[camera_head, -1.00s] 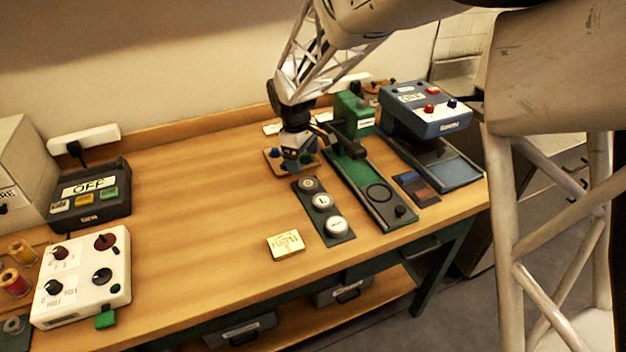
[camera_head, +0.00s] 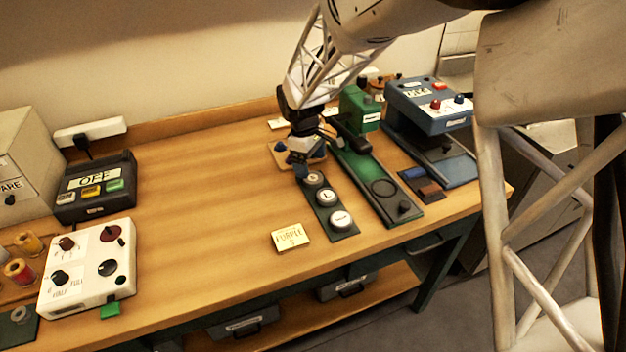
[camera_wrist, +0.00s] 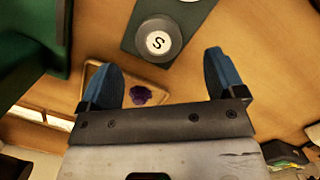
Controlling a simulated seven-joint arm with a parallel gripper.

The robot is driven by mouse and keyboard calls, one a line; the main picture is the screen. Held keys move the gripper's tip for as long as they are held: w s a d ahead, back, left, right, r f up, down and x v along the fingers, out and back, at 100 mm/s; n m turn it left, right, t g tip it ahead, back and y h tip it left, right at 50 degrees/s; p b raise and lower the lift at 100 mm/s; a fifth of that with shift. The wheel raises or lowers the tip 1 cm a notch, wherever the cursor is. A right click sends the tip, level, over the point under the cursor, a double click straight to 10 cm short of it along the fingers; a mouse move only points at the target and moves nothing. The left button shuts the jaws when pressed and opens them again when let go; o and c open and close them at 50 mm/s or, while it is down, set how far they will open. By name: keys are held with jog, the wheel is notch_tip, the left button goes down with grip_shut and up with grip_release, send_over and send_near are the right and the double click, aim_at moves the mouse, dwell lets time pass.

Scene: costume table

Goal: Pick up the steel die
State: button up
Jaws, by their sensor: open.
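Round, pale, metal-looking pieces with letters stand in a row on a dark green strip (camera_head: 346,237): a far one (camera_head: 315,178), a middle one (camera_head: 328,196) and a near one (camera_head: 341,219). I cannot tell for sure which piece is the steel die. My gripper (camera_head: 301,168) is open above the table, by the far end of the strip. In the wrist view, its blue fingers (camera_wrist: 164,85) are apart with nothing between them. The piece marked S (camera_wrist: 157,40) lies beyond the fingertips. A small wooden tray (camera_head: 281,157) is beside the gripper; a purple item (camera_wrist: 141,95) shows on it.
A green press (camera_head: 361,110) with a long base stands right of the strip, close to my gripper. A blue machine (camera_head: 428,100) is farther right.

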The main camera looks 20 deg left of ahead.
aim_at(314, 178)
jog(key=shift+w+d+f, duration=0.1)
jog(key=shift+d+f, duration=0.05)
jog(key=shift+f, duration=1.15)
jog(key=shift+d+f, duration=0.15)
jog(key=shift+f, duration=1.15)
jog(key=c, duration=1.2)
jog(key=shift+r, duration=0.1)
jog(key=shift+r, duration=0.75)
notch_tip(314, 178, up, 2)
jog(key=shift+r, duration=0.1)
jog(key=s+a, duration=1.2)
jog(key=shift+s+a, duration=0.4)
